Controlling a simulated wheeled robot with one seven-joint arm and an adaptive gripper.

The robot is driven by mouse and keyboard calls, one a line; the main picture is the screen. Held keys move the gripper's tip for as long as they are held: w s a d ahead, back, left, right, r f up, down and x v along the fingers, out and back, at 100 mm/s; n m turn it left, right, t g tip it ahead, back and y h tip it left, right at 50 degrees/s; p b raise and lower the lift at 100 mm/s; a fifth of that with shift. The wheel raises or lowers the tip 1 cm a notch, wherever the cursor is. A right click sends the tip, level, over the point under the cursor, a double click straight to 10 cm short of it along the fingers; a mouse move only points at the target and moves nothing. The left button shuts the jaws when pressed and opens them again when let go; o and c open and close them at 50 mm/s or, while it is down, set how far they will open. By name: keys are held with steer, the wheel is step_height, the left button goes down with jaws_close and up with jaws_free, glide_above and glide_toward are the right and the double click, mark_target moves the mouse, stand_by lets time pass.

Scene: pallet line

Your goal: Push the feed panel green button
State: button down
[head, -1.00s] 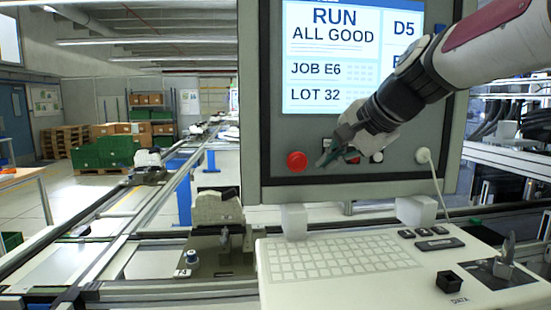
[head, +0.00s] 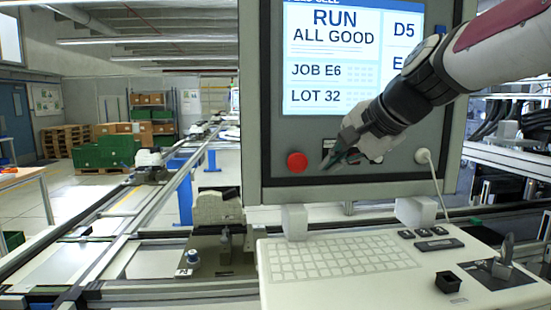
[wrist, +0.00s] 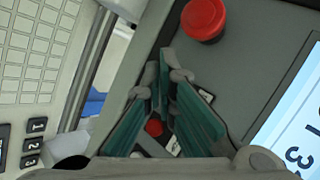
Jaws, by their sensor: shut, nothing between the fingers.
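The feed panel (head: 395,185) is a grey upright box with a lit screen. Its lower strip carries a red mushroom button (head: 297,162), which also shows in the wrist view (wrist: 204,18). My gripper (head: 327,163) is shut and empty, in front of this strip just right of the red button. In the wrist view its green-padded fingers (wrist: 163,78) point toward the panel; I cannot tell whether they touch it. I cannot make out a green button in either view; the fingers cover part of the strip. A small red part (wrist: 154,127) shows between the fingers.
The screen (head: 345,60) reads RUN ALL GOOD. A white cable (head: 437,185) hangs from the panel's right side. A keyboard console (head: 340,258) juts out below, with a black-based lever at its right. A conveyor line (head: 130,235) runs along the left.

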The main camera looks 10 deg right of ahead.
steer(key=s+p, duration=0.1)
steer(key=s, duration=0.4)
stand_by(0.5)
stand_by(0.6)
